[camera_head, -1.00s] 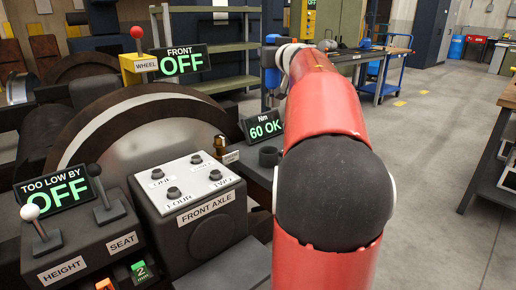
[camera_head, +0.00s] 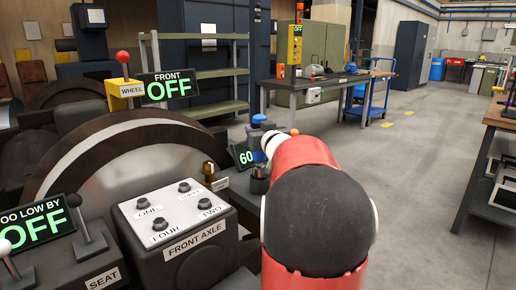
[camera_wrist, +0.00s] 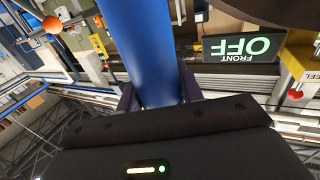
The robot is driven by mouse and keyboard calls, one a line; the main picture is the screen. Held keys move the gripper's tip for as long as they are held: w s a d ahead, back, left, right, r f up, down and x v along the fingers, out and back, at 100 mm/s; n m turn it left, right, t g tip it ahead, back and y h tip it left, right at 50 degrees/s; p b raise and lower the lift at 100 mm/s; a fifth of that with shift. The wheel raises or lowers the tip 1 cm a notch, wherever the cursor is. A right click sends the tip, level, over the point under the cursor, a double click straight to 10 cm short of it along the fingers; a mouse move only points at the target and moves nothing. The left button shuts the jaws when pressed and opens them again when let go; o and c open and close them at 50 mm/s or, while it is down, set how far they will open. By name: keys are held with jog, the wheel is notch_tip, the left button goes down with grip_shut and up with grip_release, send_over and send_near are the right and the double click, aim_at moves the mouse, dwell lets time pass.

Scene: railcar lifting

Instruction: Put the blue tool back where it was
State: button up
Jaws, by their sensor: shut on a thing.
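The blue tool (camera_head: 259,119) shows as a small blue piece beyond the end of my red arm in the head view. In the wrist view its thick blue shaft (camera_wrist: 140,50) runs between the fingers of my gripper (camera_wrist: 159,94), which is shut on it. In the head view my arm and the display reading 60 (camera_head: 243,156) cover the gripper and the tool's lower part. A dark round cup (camera_head: 260,179) stands on the bench edge just in front of the display. I cannot tell whether the tool touches anything below.
The FRONT AXLE box (camera_head: 185,225) with its buttons is left of my arm. The FRONT OFF display (camera_head: 168,87) and the red-knobbed WHEEL lever (camera_head: 123,58) stand behind it. A small brass piece (camera_head: 209,171) sits near the cup. The floor at right is open.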

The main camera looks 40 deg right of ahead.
jog(key=shift+f+b, duration=0.6)
jog(key=shift+f, duration=1.5)
jog(key=shift+f, duration=0.2)
jog(key=o, duration=1.2)
jog(key=shift+r, duration=0.25)
jog(key=v, duration=1.2)
